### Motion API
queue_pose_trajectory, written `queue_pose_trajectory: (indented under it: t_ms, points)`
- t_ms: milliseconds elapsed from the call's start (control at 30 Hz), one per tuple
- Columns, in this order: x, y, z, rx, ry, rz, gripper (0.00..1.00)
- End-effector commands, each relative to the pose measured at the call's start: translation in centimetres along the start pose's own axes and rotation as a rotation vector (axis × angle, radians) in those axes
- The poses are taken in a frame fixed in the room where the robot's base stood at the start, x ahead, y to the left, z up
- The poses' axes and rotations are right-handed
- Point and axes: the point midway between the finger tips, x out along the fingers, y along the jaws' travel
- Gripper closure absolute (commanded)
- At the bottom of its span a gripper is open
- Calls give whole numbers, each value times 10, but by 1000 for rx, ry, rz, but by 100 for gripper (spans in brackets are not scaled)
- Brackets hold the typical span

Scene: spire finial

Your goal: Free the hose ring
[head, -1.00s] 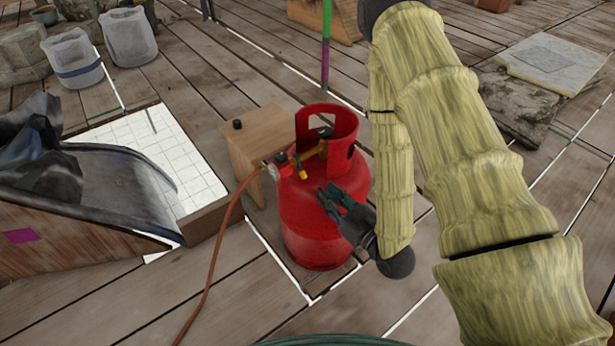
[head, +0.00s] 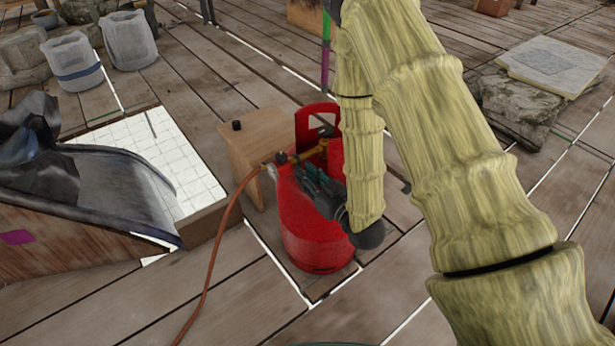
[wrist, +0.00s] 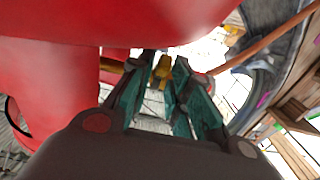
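A red gas cylinder (head: 312,245) stands upright on the deck, with a brass valve fitting (head: 312,152) inside its collar. An orange hose (head: 222,222) runs from the fitting's left end down to the lower left. In the wrist view the hose (wrist: 265,42) crosses the upper right, and a yellow-brass piece (wrist: 163,72) shows between and beyond the fingers. I cannot clearly pick out the hose ring; my gripper covers part of the fitting. My gripper (head: 302,168) is just in front of and below the fitting. In the wrist view its teal-padded fingers (wrist: 168,88) are apart, with nothing visibly held.
A small wooden stool (head: 255,140) with a black knob-like piece (head: 236,125) stands behind the cylinder's left side. A white tiled panel (head: 150,145) and dark crumpled sheeting (head: 95,190) lie left. Stone slabs (head: 520,105) are at the right. The front deck is mostly clear.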

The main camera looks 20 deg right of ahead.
Motion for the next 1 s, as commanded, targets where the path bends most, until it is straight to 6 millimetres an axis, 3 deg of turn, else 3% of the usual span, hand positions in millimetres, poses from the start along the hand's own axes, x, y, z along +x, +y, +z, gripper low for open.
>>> queue_pose_trajectory:
  t_ms: [167,267,667,1000]
  points:
    - [0,0,0,0,0,0,82]
    - [0,0,0,0,-1,0,100]
    - [-1,0,-3,0,-20,0,100]
    - [-3,0,-14,0,-138,1,100]
